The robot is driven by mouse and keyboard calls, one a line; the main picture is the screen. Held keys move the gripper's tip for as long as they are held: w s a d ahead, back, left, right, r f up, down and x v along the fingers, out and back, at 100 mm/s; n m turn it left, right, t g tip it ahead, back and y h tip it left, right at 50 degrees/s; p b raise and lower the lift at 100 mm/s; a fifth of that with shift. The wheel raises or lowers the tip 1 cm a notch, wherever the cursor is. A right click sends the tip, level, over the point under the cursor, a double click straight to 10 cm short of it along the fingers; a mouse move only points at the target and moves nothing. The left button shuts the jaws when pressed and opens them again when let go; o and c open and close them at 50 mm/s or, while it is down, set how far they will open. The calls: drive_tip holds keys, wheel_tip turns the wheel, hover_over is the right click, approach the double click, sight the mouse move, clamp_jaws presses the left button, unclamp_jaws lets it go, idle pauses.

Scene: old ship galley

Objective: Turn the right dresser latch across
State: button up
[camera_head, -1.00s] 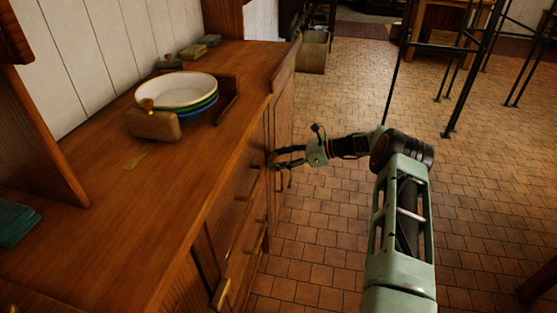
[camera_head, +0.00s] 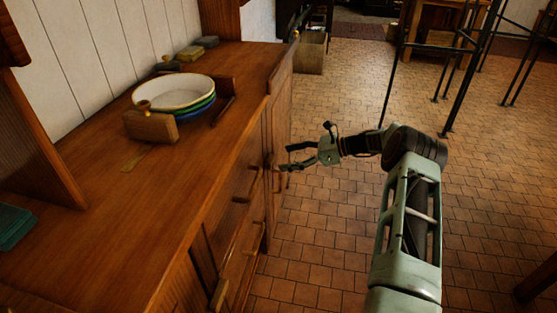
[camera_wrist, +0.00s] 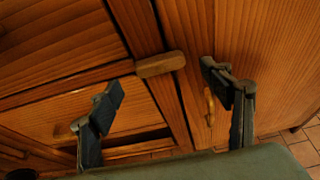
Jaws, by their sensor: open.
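The wooden dresser (camera_head: 190,180) stands on the left in the head view. In the wrist view a small wooden latch bar (camera_wrist: 160,64) sits on the upright strip beside a door panel and lies crosswise over the strip. My gripper (camera_head: 286,158) is beside the dresser front in the head view, a little apart from it. In the wrist view my gripper (camera_wrist: 163,92) is open and empty, with the latch between and beyond the two spread fingers. In the head view I cannot make out the latch clearly.
A pale handle (camera_wrist: 209,105) is on the door near the right finger. Drawer pulls (camera_head: 246,187) jut from the dresser front. Stacked bowls (camera_head: 175,92) and a wooden block (camera_head: 151,126) stand on top.

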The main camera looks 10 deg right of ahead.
drive_tip(key=v, duration=0.7)
drive_tip(key=shift+d+r, duration=0.1)
